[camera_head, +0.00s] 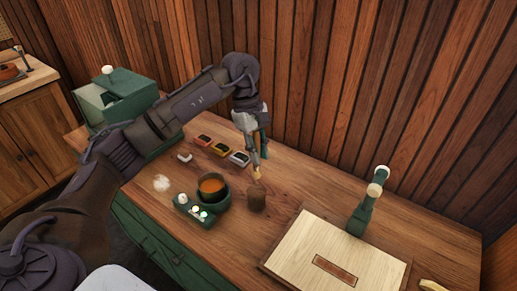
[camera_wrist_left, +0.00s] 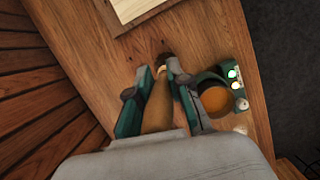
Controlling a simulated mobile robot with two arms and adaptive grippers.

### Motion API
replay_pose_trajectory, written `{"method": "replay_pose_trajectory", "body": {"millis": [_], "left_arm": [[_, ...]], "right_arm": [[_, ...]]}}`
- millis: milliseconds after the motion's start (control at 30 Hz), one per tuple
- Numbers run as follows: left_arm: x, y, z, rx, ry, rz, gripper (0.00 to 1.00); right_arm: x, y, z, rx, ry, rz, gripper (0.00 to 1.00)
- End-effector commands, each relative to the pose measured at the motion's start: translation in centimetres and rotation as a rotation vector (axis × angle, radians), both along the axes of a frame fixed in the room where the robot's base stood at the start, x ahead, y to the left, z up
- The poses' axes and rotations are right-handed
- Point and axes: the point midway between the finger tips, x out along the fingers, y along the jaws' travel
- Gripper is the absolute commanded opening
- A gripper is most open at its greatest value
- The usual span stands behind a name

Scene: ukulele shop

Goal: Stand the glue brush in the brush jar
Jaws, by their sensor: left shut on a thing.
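My left gripper (camera_head: 256,158) hangs over the workbench, fingers pointing down, shut on the glue brush (camera_head: 257,174). Only the brush's pale lower end shows below the fingers in the head view. In the left wrist view the tan brush (camera_wrist_left: 157,106) lies between the two fingers of the gripper (camera_wrist_left: 158,70). The brush jar (camera_head: 257,201), a small dark brown cup, stands upright on the bench just below the brush end. In the left wrist view the jar (camera_wrist_left: 166,60) is partly hidden beyond the fingertips. A small gap shows between brush and jar. My right gripper is out of view.
A green pot with orange contents (camera_head: 212,187) stands left of the jar, beside a green holder (camera_head: 197,210) with small lit items. Several small colored boxes (camera_head: 220,149) lie behind. A pale wooden board (camera_head: 330,237) and a green stand (camera_head: 366,206) are to the right.

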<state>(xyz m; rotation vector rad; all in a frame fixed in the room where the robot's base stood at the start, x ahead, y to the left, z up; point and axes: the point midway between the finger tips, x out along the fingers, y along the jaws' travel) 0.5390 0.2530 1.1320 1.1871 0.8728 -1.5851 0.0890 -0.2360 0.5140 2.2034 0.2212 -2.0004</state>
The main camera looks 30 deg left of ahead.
Motion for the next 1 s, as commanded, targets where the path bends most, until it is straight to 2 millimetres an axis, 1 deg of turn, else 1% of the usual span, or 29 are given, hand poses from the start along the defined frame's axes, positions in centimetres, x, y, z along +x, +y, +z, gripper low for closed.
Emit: {"method": "replay_pose_trajectory", "body": {"millis": [33,533,1000], "left_arm": [[0.0,0.0,-0.6,-0.001,0.000,-0.001,0.00],[0.0,0.0,-4.6,0.000,-0.001,-0.001,0.00],[0.0,0.0,-8.5,0.001,-0.001,-0.002,0.00]], "right_arm": [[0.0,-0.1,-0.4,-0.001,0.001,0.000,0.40],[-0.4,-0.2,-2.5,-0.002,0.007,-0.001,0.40],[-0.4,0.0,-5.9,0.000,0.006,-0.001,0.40]]}}
